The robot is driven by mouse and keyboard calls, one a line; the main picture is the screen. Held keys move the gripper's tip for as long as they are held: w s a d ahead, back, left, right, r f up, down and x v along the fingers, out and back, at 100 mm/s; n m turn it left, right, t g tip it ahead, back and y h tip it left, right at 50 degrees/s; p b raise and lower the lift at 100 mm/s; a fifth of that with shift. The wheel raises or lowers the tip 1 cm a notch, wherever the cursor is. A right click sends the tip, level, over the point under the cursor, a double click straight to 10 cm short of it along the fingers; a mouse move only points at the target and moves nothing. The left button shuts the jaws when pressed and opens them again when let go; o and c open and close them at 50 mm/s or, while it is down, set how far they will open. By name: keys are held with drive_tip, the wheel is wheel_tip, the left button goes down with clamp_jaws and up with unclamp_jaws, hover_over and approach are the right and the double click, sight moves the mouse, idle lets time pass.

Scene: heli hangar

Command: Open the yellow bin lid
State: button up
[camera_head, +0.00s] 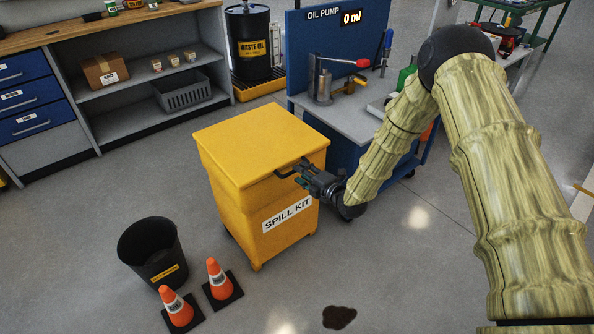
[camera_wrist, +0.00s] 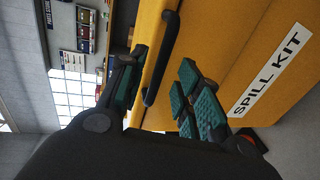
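The yellow spill kit bin (camera_head: 243,205) stands on the floor in the head view, with its flat yellow lid (camera_head: 258,137) shut. A black bar handle (camera_wrist: 161,58) on the lid's front edge shows in the wrist view, above the white SPILL KIT label (camera_wrist: 272,69). My gripper (camera_head: 293,170) is at the lid's front edge by the handle. In the wrist view its green-padded fingers (camera_wrist: 162,82) are spread apart, with the handle appearing between them. I cannot tell whether a finger touches the handle.
A black bucket (camera_head: 152,252) and two orange cones (camera_head: 216,277) stand at the front left of the bin. The blue oil pump cart (camera_head: 350,121) is close behind it on the right.

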drive_tip(key=shift+x, duration=1.95)
clamp_jaws()
